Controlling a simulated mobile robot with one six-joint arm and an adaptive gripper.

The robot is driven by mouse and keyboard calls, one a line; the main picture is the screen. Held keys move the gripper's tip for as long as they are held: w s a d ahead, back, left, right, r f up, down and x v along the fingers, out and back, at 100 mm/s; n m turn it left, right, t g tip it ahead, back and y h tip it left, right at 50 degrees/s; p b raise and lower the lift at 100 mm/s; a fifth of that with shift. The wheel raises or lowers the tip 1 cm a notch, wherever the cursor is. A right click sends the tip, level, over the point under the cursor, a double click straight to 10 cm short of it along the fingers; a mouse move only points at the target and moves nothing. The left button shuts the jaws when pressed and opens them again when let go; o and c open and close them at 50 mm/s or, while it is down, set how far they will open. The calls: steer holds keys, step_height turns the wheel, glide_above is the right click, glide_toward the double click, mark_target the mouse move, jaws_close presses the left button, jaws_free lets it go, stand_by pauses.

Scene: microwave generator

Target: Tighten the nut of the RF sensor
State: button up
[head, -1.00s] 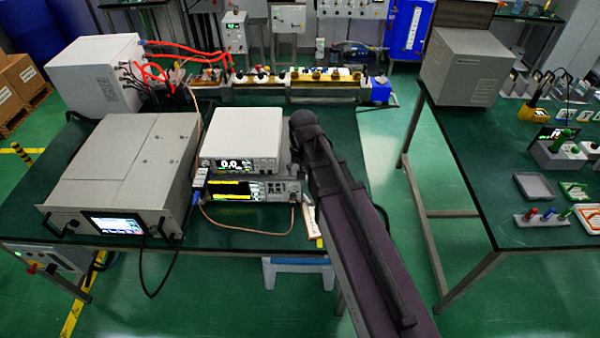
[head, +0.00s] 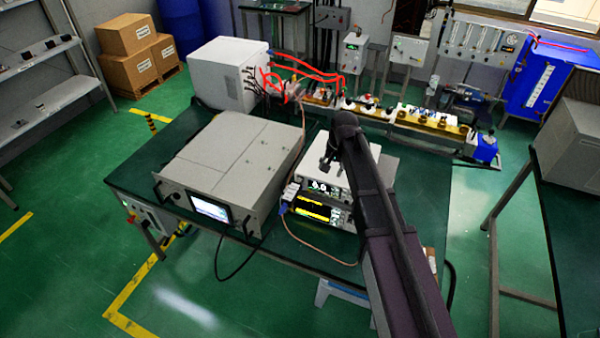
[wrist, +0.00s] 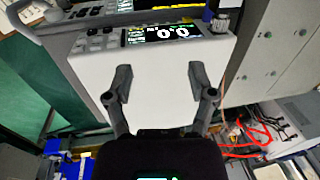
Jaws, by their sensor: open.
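My gripper (wrist: 160,75) is open and empty, with its two dark fingers spread above the white casing of the power meter (wrist: 160,58). In the head view my gripper (head: 326,163) hangs over the same meter (head: 343,178), and my arm hides its right part. A small pale cylindrical part, seemingly the RF sensor (wrist: 220,21), shows beside the meter's display at the top right of the wrist view, apart from the fingers. In the head view the sensor (head: 291,190) is small at the meter's left front. Its nut is too small to make out clearly.
A second display unit (head: 318,209) sits under the meter. The large grey generator (head: 232,150) stands close on the left. An orange cable (head: 318,249) loops in front. The waveguide line (head: 405,118) runs along the back. The green table (head: 425,190) is clear at the right.

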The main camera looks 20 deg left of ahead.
step_height(320, 180, up, 3)
steer(key=p, duration=0.2)
glide_above(299, 180)
steer(key=d, duration=0.4)
steer(key=shift+s+a+y, duration=0.1)
steer(key=shift+a+y, duration=0.2)
steer(key=shift+a, duration=0.35)
steer(key=shift+f+b, duration=0.2)
steer(key=shift+b, duration=0.1)
steer(key=b+x, duration=1.3)
steer(key=shift+s+f, duration=0.15)
jaws_close()
